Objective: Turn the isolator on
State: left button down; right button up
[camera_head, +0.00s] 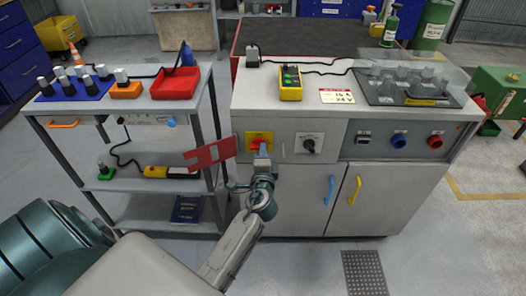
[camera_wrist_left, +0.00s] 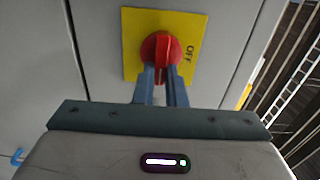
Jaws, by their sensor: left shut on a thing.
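The isolator is a red rotary knob (camera_head: 264,143) on a yellow plate (camera_head: 250,135), on the front of the grey bench at its left end. In the left wrist view the knob (camera_wrist_left: 161,50) shows close up, and the plate (camera_wrist_left: 131,72) carries the word OFF to the right of it. My left gripper (camera_head: 264,152) is at the knob. In the left wrist view its two blue fingers (camera_wrist_left: 162,78) are on either side of the knob's grip bar, shut on it. My right gripper is not in view.
A red plate (camera_head: 210,154) stands just left of the isolator. A black rotary switch (camera_head: 309,145) is to its right, then sockets (camera_head: 399,140). Cupboard doors with blue (camera_head: 329,191) and yellow (camera_head: 354,190) handles are below. A trolley (camera_head: 145,185) stands at left.

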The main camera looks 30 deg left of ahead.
pick_arm(q)
jog(key=shift+f, duration=0.1)
dwell(0.3)
jog(key=c, duration=1.5)
grip_release()
